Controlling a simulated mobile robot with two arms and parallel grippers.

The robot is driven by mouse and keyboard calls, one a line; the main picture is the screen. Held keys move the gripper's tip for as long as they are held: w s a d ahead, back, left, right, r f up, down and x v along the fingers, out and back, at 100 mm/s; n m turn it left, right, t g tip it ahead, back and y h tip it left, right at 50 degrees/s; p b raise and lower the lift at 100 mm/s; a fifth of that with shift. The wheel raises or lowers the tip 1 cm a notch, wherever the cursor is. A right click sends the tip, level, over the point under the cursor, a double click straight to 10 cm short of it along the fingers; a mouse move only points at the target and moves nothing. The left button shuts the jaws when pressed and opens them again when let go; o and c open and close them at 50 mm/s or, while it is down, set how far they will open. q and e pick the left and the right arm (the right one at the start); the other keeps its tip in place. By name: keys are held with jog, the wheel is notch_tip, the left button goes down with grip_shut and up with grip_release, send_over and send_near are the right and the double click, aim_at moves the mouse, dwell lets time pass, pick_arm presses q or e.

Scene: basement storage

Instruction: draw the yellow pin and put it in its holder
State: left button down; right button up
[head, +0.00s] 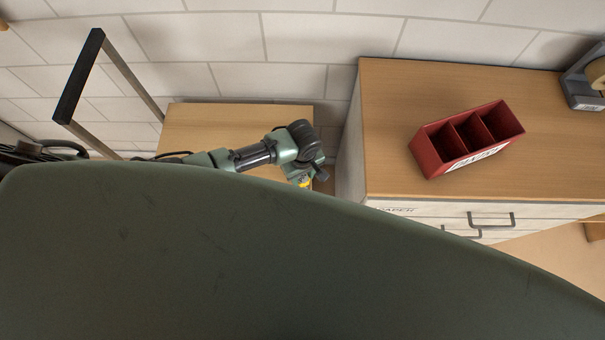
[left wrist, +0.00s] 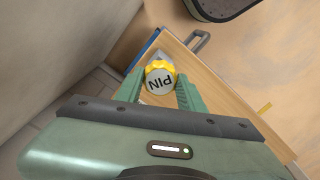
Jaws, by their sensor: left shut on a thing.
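The yellow pin (left wrist: 158,66) has a grey round cap lettered PIN and sits between the two green fingers of my left gripper (left wrist: 160,88), which is shut on it. In the head view my left gripper (head: 307,182) points down near the gap between two wooden-topped units, and a small patch of yellow (head: 304,183) shows at it. The pin's lower part is hidden, so I cannot tell whether it is still seated in something. No holder for the pin can be made out for certain. My right gripper is not in view.
A red bin (head: 430,152) with open compartments and a white label stands on the wooden-topped drawer cabinet (head: 390,105). A grey dispenser (head: 578,88) stands at its far right. A lower wooden top (head: 195,125) and a black-barred metal handle (head: 80,75) are at left. My green body covers the foreground.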

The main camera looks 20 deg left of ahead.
pick_arm(q)
jog(key=shift+f+b, duration=0.45)
jog(key=shift+f, duration=0.35)
jog(key=c, duration=0.8)
grip_release()
jog(key=shift+r, duration=0.1)
jog(key=shift+r, duration=3.85)
jog(key=shift+s, duration=0.1)
